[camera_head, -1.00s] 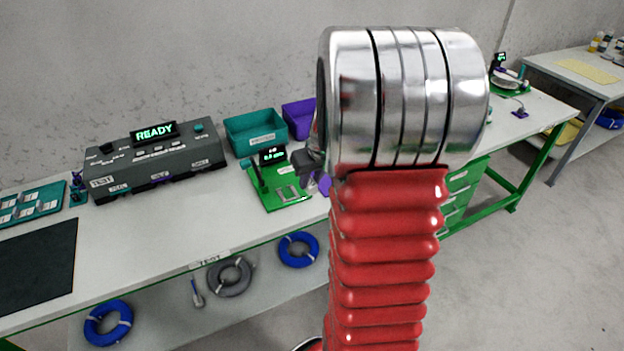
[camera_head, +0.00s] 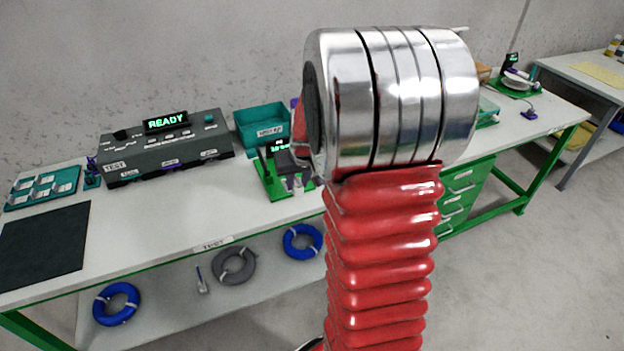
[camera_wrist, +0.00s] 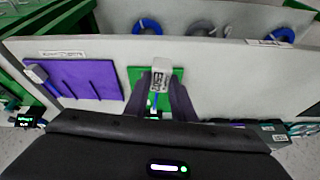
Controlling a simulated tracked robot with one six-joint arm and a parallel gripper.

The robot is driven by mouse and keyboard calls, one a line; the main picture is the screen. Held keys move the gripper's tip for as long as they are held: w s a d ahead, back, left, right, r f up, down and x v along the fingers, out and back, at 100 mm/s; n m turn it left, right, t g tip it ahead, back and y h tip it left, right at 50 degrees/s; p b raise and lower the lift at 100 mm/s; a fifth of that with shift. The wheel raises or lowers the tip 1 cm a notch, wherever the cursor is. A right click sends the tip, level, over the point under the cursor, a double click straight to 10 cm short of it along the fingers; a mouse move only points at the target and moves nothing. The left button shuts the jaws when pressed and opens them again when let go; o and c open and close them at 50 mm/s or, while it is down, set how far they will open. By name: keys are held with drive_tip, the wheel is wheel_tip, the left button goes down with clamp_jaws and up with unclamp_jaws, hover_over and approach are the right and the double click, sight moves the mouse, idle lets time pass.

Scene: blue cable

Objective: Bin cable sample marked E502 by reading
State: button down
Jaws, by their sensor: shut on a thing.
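In the wrist view my gripper (camera_wrist: 161,96) has two dark purple fingers shut on the cable sample. Its white tag (camera_wrist: 160,77) shows dark marks between the fingertips, too small to read. A bit of blue shows below the tag. A green plate lies on the bench behind the fingers. In the head view my arm hides most of the gripper and the sample. A teal bin (camera_head: 262,128) with a white label stands at the back of the bench. A purple bin (camera_head: 297,104) is almost wholly hidden behind my arm.
A grey tester (camera_head: 165,152) reading READY stands on the bench. A green stand with a lit display (camera_head: 277,147) is beside my arm. A purple slotted rack (camera_wrist: 78,78) lies left in the wrist view. Cable coils (camera_head: 117,303) lie on the lower shelf.

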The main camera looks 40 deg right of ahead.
drive_tip(key=w+a+n, duration=0.2)
drive_tip(key=w+a, duration=0.1)
drive_tip(key=a, duration=1)
drive_tip(key=w+a+f+n+y, duration=0.1)
drive_tip(key=w+a+n, duration=0.1)
drive_tip(key=a, duration=1)
drive_tip(key=shift+w+a+f+n+y, duration=0.25)
drive_tip(key=shift+w+a+n+y, duration=0.1)
drive_tip(key=shift+w, duration=0.45)
